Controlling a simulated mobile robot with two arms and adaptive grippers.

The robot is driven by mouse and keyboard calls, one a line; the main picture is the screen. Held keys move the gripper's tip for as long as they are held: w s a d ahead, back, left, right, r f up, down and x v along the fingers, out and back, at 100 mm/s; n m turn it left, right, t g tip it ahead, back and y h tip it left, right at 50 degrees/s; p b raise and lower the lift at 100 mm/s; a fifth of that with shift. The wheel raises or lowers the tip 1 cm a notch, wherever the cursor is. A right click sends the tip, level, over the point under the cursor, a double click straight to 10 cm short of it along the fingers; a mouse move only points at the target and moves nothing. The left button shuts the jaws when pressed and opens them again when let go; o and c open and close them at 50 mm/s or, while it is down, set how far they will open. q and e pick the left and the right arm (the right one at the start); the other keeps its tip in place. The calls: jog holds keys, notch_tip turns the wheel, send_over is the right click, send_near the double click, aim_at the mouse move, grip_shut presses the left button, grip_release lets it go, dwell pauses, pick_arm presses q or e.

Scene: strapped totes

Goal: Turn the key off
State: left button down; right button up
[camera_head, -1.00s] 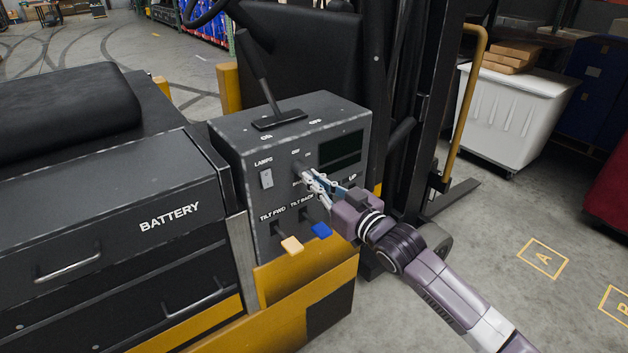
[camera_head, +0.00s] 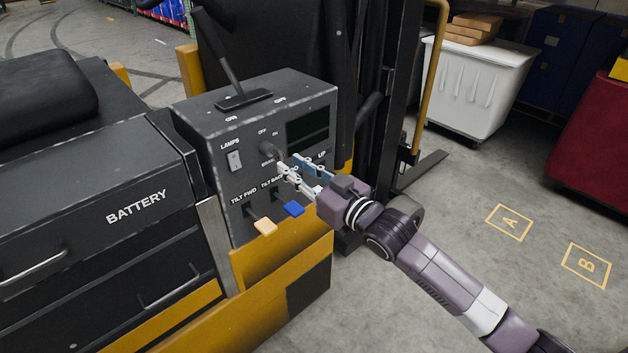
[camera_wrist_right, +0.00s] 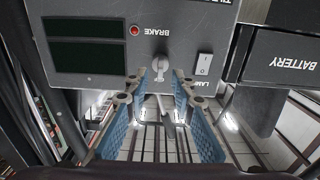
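The key switch (camera_head: 268,150) is a dark round knob on the front of the grey control panel (camera_head: 215,175), below the small OFF and ON labels. It also shows in the right wrist view (camera_wrist_right: 160,70), where the panel appears upside down. The key's exact setting is hard to read. My right gripper (camera_head: 291,164) is in front of the key, with its two fingers spread apart. In the right wrist view, its blue-padded fingers (camera_wrist_right: 160,95) stand on either side of the key's line, with nothing held between them. My left gripper is out of view.
A LAMPS rocker switch (camera_head: 234,161) is left of the key. A dark display (camera_head: 307,127) is at upper right. Open floor lies to the right, with a white bin (camera_head: 470,90) behind.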

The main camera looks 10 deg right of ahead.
jog(key=v, duration=0.7)
jog(key=shift+s+d, duration=0.2)
jog(key=shift+s, duration=0.05)
